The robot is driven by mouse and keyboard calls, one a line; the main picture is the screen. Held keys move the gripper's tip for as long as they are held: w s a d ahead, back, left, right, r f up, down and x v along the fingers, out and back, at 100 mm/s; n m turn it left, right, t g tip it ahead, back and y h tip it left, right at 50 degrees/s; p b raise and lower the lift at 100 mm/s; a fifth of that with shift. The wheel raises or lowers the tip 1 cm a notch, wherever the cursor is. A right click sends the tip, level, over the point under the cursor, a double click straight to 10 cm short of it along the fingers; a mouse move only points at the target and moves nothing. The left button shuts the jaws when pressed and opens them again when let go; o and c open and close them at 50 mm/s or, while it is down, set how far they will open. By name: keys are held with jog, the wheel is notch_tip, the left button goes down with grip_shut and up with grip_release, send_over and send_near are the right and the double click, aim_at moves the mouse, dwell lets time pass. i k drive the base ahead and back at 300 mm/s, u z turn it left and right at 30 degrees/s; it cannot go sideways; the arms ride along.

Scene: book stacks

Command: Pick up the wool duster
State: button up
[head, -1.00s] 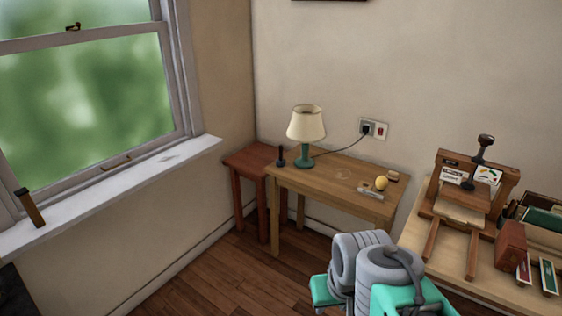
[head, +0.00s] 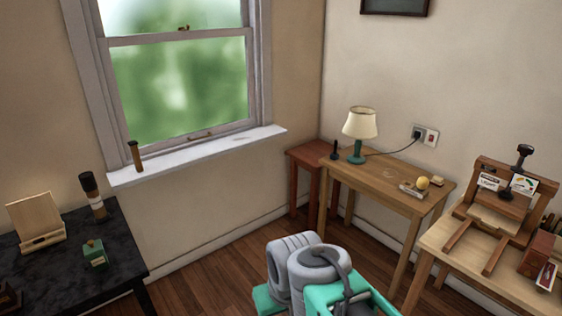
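I cannot make out for certain which thing is the wool duster. A small round yellow thing (head: 423,182) lies on the wooden desk (head: 372,178), by a flat pale piece (head: 411,190); it is too small to tell if it has a handle. A brown stick-like thing with a dark top (head: 135,157) stands on the windowsill. A dark-and-brown banded cylinder (head: 93,196) stands upright on the black table. My folded grey and teal arm shows at the bottom middle, apart from all of these. My gripper's fingers do not show.
A cream-shaded lamp (head: 360,125) and a small dark upright thing (head: 334,152) stand at the desk's left. A red-brown stool (head: 305,155) is beside it. A bench with a wooden press (head: 501,200) is at right. The black table (head: 70,262) also holds a wooden stand (head: 36,218) and green box (head: 94,253).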

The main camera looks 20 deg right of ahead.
aim_at(335, 156)
jog(key=z, duration=0.5)
jog(key=i, duration=0.45)
jog(key=z, duration=0.95)
jog(key=i, duration=1.65)
jog(key=u, duration=1.2)
jog(key=i, duration=0.65)
jog(key=u, duration=0.7)
jog(key=i, duration=0.5)
jog(key=z, duration=0.05)
